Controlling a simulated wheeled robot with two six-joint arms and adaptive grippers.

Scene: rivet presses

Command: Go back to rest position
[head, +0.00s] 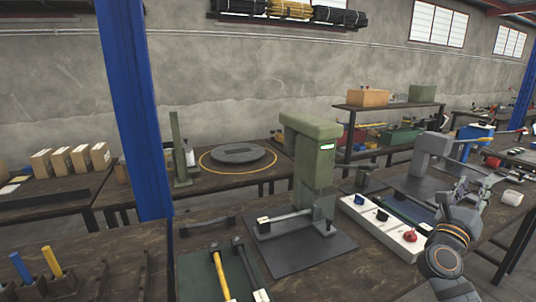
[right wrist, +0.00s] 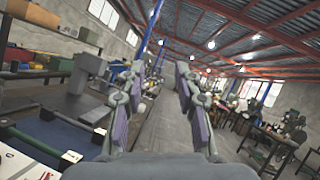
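My right arm comes in from the lower right of the head view, and its gripper (head: 468,194) is raised in front of the grey press (head: 432,155). In the right wrist view the two fingers of my right gripper (right wrist: 160,88) stand apart with nothing between them. They point towards the far hall and the roof. My left gripper is in neither view.
A green press (head: 305,165) stands on a dark plate mid-table. A white control box (head: 378,228) with knobs lies beside it. Hammers (head: 222,275) lie on a green mat. A blue post (head: 137,110) rises at left.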

